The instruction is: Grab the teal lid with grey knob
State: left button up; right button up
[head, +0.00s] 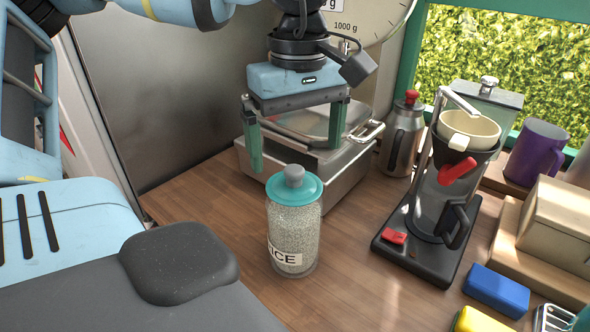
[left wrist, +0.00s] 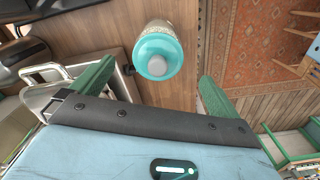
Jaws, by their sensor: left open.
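The teal lid (head: 307,187) with its grey knob (head: 294,175) sits on a glass jar (head: 294,235) of pale grains, which stands upright on the wooden counter. A label on the jar reads "ICE" where it shows. My left gripper (head: 292,162) is open and empty, with green fingers pointing down, behind and above the jar. In the left wrist view the teal lid (left wrist: 158,47) lies beyond the open fingertips (left wrist: 158,78), roughly midway between them, and nothing touches it. My right gripper is not in view.
A metal flask (head: 401,140) and a coffee maker (head: 433,245) stand to the right. A blue sponge (head: 496,291) lies at the front right.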

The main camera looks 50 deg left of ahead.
aim_at(294, 168)
pick_arm(q)
jog(key=shift+w+f, duration=0.15)
jog(key=shift+f, duration=0.3)
jog(key=shift+a+f, duration=0.25)
jog(key=shift+f, duration=0.25)
jog(key=f, duration=0.1)
jog(key=f+p, duration=0.1)
jog(key=f, duration=0.1)
jog(key=shift+a+f, duration=0.15)
jog(key=shift+a, duration=0.25)
jog(key=shift+f, duration=0.4)
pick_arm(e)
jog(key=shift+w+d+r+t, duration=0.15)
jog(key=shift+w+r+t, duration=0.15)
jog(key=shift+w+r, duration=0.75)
pick_arm(q)
jog(key=shift+c, duration=1)
jog(key=c, duration=0.7)
